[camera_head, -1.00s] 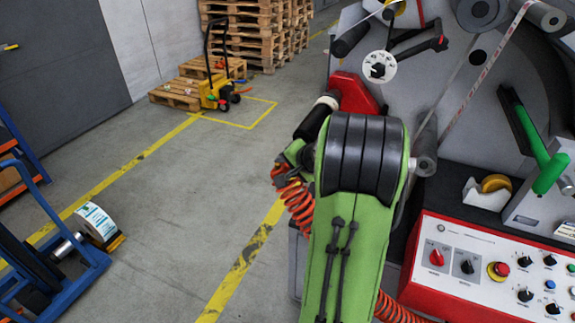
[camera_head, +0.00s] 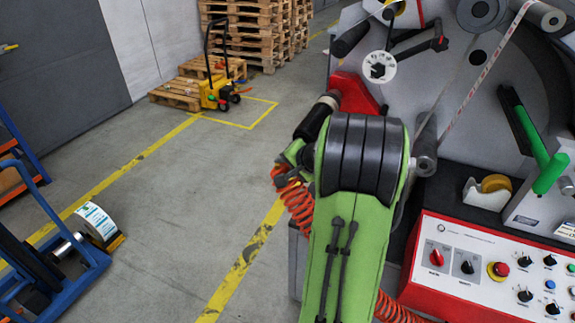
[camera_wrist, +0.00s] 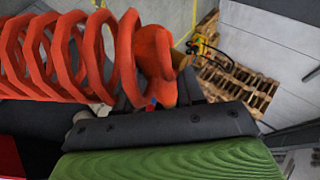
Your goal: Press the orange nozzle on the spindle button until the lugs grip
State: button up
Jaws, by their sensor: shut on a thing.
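The orange nozzle (camera_wrist: 153,62) shows in the wrist view, joined to its thick orange coiled hose (camera_wrist: 65,60). My gripper (camera_wrist: 160,98) is shut on the nozzle; its dark jaws are partly covered by it. The spindle button and lugs cannot be made out in either view, so I cannot tell whether the nozzle touches the button.
The rewinder's grey face (camera_head: 440,85) with rollers stands at the right. The red control panel (camera_head: 490,265) and a tape dispenser (camera_head: 488,191) are right of my arm. A blue trolley (camera_head: 85,270) stands lower left. The floor between is clear.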

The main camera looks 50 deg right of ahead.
dwell(0.3)
jog(key=s+a+b, duration=0.3)
jog(key=a, duration=0.5)
jog(key=shift+a, duration=0.25)
dwell(0.3)
jog(key=s+a+f+b, duration=0.2)
jog(key=a, duration=0.3)
jog(key=s+a+f+b, duration=0.1)
jog(key=a+f+b, duration=0.1)
jog(key=a, duration=0.3)
jog(key=shift+s+a+b, duration=0.15)
jog(key=shift+s+b, duration=0.15)
jog(key=shift+s, duration=0.1)
